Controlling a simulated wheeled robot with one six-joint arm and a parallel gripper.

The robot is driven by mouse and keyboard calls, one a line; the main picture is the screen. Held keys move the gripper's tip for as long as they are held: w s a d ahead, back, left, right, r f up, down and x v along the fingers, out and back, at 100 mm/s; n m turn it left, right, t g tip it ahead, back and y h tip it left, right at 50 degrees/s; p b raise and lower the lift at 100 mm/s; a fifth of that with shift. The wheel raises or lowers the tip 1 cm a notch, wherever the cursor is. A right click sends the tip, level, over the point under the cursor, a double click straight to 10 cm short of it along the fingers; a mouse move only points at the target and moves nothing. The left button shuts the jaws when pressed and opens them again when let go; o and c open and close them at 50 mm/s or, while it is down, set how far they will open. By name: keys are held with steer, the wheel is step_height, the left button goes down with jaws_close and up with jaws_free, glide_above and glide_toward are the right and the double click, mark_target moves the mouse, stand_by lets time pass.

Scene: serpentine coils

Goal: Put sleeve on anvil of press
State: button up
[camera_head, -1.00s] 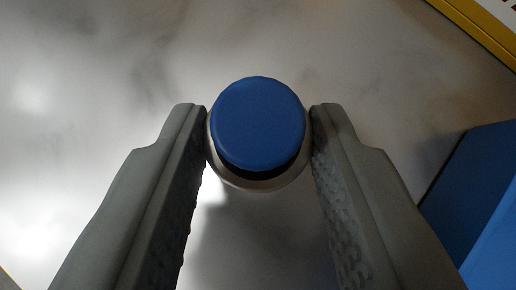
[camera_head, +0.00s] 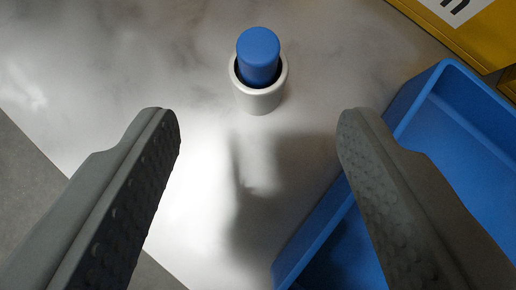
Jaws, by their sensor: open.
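A short white sleeve (camera_head: 258,100) stands upright on the grey metal surface at the top middle of the view. A blue round-topped pin (camera_head: 258,50) stands inside it and sticks up above its rim. A dark gap shows between pin and rim. My gripper (camera_head: 259,125) is open wide and empty. Its two fingers lie nearer the camera than the sleeve, one to each side, and touch nothing that I can see. I cannot make out a press or an anvil for certain.
A blue open bin (camera_head: 432,88) lies on the right, partly behind my right finger. A yellow object (camera_head: 455,38) with a black-and-white label is at the top right corner. The metal surface (camera_head: 130,60) is clear left of the sleeve. Its edge shows at lower left.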

steer(key=shift+v, duration=2.35)
